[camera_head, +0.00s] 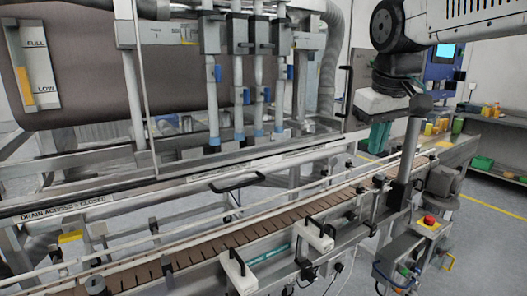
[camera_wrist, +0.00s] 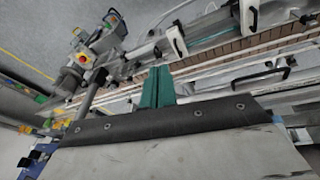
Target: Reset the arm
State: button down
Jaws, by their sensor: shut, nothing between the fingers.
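My gripper (camera_head: 377,137) shows at the upper right of the head view, below my arm. Its green fingers point down above the far side of the conveyor (camera_head: 215,246). The fingers are together with nothing between them. In the wrist view the green fingers (camera_wrist: 156,87) stick out past the dark edge of the gripper's body. The conveyor shows beyond them in the wrist view (camera_wrist: 225,52), and I see no contact with it.
A red emergency stop button (camera_head: 429,220) sits on a box at the right. Filler nozzles (camera_head: 239,125) hang over the line at the centre. A side table (camera_head: 500,135) with yellow and green items stands back right. Grey floor (camera_head: 490,240) is open at the right.

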jog(key=s+d+f+m+g, duration=0.1)
jog(key=s+d+f, duration=0.1)
jog(key=s+f, duration=0.6)
jog(key=s+d+f+m+g, duration=0.1)
jog(key=s+f, duration=0.6)
jog(key=s, duration=0.8)
jog(key=shift+s+d+f+m+y, duration=0.3)
jog(key=shift+s+d+f+m, duration=0.15)
jog(key=shift+m, duration=0.25)
jog(key=shift+d+r, duration=0.1)
jog(key=shift+r, duration=0.05)
